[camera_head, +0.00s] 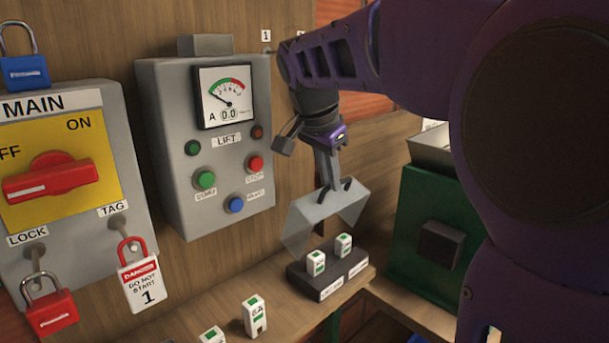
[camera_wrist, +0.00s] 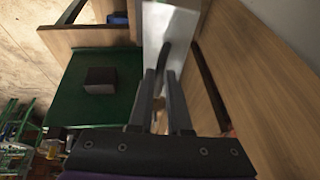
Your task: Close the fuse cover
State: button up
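The fuse cover (camera_head: 345,204) is a grey, partly see-through hood, raised and tilted above the dark fuse block (camera_head: 302,281) on the wooden shelf. Two white fuses with green marks, one of them the left fuse (camera_head: 316,262), stand in the block below it. My gripper (camera_head: 336,187) points down at the cover's upper edge. In the wrist view my gripper (camera_wrist: 161,78) shows its two fingers apart, with a thin curved piece between them. The pale panel beyond the fingertips looks like the cover (camera_wrist: 168,30). I cannot tell whether the fingers touch it.
A grey lift panel (camera_head: 226,165) with a meter and buttons stands left of my arm. The main switch box (camera_head: 60,130) with padlocks and a tag is farther left. Loose fuses (camera_head: 255,316) stand on the shelf in front. A green box (camera_head: 410,250) is right of the block.

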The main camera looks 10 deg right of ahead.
grip_shut()
dwell(1.0)
jog(key=shift+f, duration=0.15)
